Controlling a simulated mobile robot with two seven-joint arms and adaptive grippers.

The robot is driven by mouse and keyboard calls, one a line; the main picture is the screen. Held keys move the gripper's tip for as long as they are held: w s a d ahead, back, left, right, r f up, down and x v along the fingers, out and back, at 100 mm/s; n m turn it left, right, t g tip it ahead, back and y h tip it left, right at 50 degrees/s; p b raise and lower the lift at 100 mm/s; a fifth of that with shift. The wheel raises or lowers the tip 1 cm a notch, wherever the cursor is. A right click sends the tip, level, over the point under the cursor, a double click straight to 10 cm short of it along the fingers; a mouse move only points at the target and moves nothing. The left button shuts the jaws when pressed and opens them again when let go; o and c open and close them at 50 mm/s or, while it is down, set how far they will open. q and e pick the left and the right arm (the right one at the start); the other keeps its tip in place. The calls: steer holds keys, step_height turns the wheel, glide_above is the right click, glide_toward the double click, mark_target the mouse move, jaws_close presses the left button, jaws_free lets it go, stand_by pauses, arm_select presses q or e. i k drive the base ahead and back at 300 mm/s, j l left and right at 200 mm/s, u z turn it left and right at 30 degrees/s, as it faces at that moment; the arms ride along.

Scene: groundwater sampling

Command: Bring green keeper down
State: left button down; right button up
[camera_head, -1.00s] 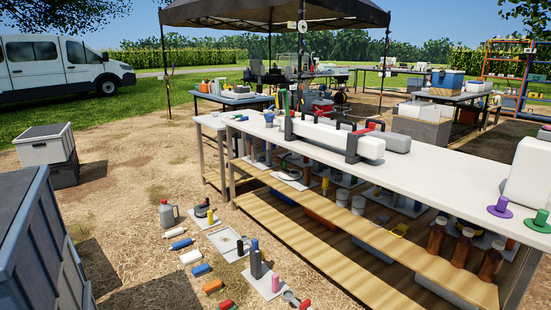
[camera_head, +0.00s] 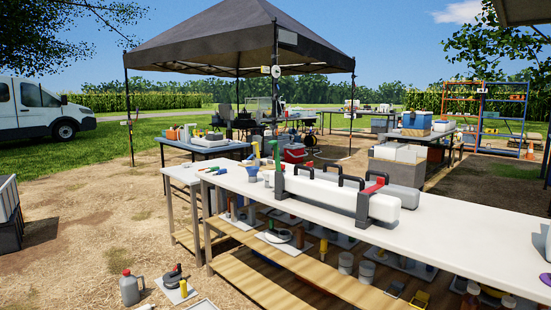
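Another green upright piece (camera_head: 277,155) stands at the far left end of the same table, behind a long white case with black handles (camera_head: 340,190). Neither of my grippers shows in the head view.
Under the table is a wooden shelf (camera_head: 260,285) with bottles and jars. A grey jug (camera_head: 129,289) with a red cap stands on the ground at the left. A white container (camera_head: 548,242) is cut off at the right edge. The ground at the left is largely clear.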

mark_target(276, 147)
steer(key=k+z, duration=0.25)
steer(key=k, duration=0.25)
steer(key=i+j+z, duration=0.1)
steer(key=z, duration=0.3)
steer(key=i+j+z, duration=0.1)
steer(key=z, duration=0.35)
steer(key=j+z, duration=0.65)
steer(key=j, duration=0.3)
steer(key=i+j+z, duration=0.1)
steer(key=j+z, duration=0.15)
steer(key=j, duration=0.3)
